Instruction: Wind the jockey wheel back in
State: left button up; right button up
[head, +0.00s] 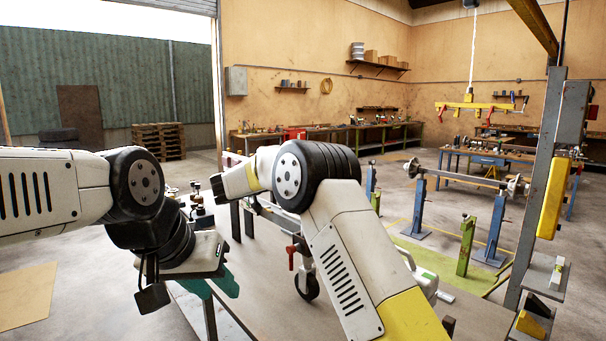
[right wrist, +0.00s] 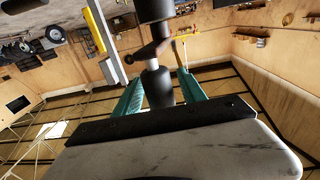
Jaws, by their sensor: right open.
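A jockey wheel's small black wheel (head: 307,287) stands low in the middle of the head view, with a red clamp handle (head: 291,257) above it. My right arm hides much around it, and I cannot make out its crank there. My left gripper (head: 214,287), with teal fingers, points down at the lower left; its jaw gap is unclear. In the right wrist view, my right gripper (right wrist: 160,92) is open, its teal fingers either side of a grey and black post (right wrist: 157,84). A dark lever (right wrist: 150,52) crosses that post. I cannot tell whether the fingers touch it.
A grey column with a yellow part (head: 553,200) rises at far right. Workbenches line the back wall. The concrete floor at lower left is mostly clear.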

jog(key=v, duration=0.7)
jog(key=shift+s+a, duration=0.25)
jog(key=shift+a, duration=0.05)
